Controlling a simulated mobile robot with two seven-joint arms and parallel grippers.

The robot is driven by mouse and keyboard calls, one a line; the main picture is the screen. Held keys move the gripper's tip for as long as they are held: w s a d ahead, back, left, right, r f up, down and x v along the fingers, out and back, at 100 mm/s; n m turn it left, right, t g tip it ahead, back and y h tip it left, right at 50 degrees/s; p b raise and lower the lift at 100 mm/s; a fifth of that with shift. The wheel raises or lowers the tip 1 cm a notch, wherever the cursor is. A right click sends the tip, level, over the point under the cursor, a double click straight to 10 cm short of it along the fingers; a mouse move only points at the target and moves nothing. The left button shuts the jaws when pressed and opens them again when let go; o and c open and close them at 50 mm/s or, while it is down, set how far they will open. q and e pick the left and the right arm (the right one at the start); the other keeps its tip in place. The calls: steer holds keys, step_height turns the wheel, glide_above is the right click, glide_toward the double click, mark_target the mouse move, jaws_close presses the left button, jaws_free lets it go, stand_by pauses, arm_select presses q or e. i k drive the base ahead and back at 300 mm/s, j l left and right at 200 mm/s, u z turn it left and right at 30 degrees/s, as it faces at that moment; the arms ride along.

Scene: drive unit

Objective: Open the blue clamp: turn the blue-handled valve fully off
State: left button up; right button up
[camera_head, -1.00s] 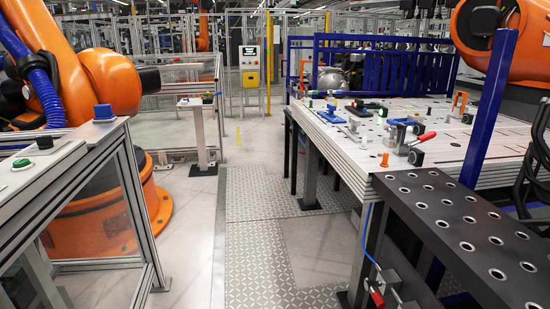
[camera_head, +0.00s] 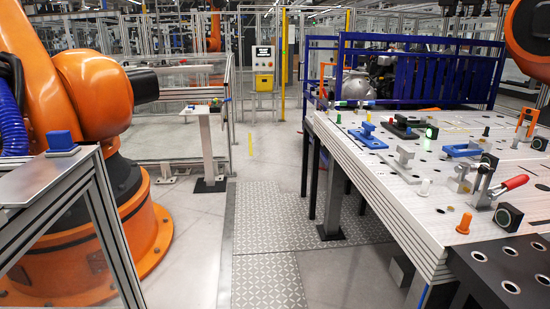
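A blue clamp-like fixture (camera_head: 368,136) with an upright handle stands on the grey worktable (camera_head: 345,150), near its left edge. A second blue piece (camera_head: 463,150) lies flatter on the table further right. I cannot tell which of them is the blue-handled valve, or its exact handle position at this distance. Neither of my grippers shows in the head view.
A red-handled toggle clamp (camera_head: 507,186), an orange peg (camera_head: 464,223) and a black perforated plate (camera_head: 505,270) are at the near right. An orange robot (camera_head: 85,150) stands left behind a framed bench (camera_head: 45,185). The floor aisle (camera_head: 265,215) between is clear.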

mark_target(361, 103)
steer(key=i+z, duration=0.15)
steer(key=i, duration=0.5)
steer(key=i+j+z, duration=0.15)
steer(key=i, duration=0.5)
steer(key=i+l+z, duration=0.1)
steer(key=i+z, duration=0.25)
steer(key=i, duration=0.4)
steer(key=i+j+z, duration=0.1)
steer(key=i+z, duration=0.2)
steer(key=i, duration=0.45)
steer(key=i+j, duration=0.35)
steer(key=j, duration=0.15)
steer(key=i+j, duration=0.35)
steer(key=j, duration=0.15)
steer(key=i+j, duration=0.75)
steer(key=j, duration=0.2)
steer(key=i+j, duration=0.35)
steer(key=j, duration=0.15)
steer(key=i+j+z, duration=0.1)
steer(key=i+j, duration=0.25)
steer(key=j, duration=0.15)
steer(key=i+j, duration=0.35)
steer(key=j, duration=0.15)
steer(key=i+j, duration=0.35)
steer(key=j, duration=0.15)
